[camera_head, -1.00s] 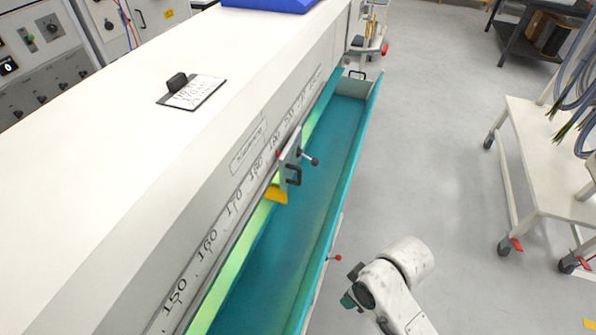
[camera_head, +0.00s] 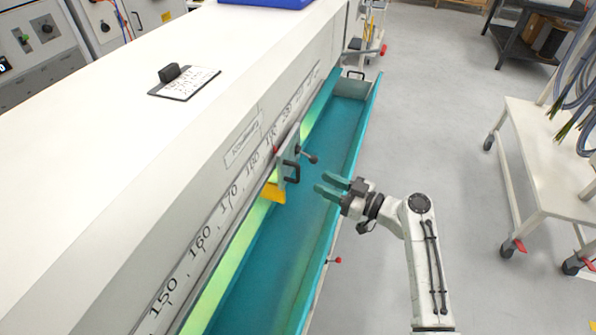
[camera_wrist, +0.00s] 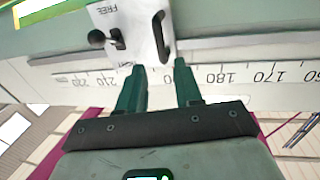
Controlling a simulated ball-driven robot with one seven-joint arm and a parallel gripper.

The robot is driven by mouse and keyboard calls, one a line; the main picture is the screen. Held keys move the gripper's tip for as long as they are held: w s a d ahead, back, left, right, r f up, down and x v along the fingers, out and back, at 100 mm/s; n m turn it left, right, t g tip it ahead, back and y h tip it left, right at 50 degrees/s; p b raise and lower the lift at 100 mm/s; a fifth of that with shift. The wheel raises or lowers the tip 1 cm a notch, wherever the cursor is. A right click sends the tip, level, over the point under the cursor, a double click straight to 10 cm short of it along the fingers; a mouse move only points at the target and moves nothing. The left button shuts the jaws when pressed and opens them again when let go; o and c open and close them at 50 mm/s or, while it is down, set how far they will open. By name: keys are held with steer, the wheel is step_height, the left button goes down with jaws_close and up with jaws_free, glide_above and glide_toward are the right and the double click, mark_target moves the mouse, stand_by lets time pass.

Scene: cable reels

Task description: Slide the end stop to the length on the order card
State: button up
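The end stop (camera_head: 289,163) is a grey plate on the bench front, with a black handle, a ball-ended lever and a yellow plate below. It also shows in the wrist view (camera_wrist: 128,35), marked FREE, its black handle just beyond my fingertips. The printed scale (camera_head: 202,240) runs along the bench front. The stop covers part of it, so I cannot read its exact position. The order card (camera_head: 193,82) lies on the bench top in a black clip; its writing is too small to read. My gripper (camera_head: 322,184) is open and empty, right of the stop and apart from it.
A long teal trough (camera_head: 325,155) runs below the scale, under my gripper. A red-knobbed pin (camera_head: 337,260) sticks out from its outer side. A white cart (camera_head: 555,175) stands at right. Grey floor (camera_head: 430,110) between them is clear.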

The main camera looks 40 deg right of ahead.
mark_target(298, 181)
steer(key=p+x, duration=0.2)
steer(key=x, duration=0.6)
steer(key=shift+w+a, duration=0.2)
steer(key=shift+w, duration=0.15)
jaws_close()
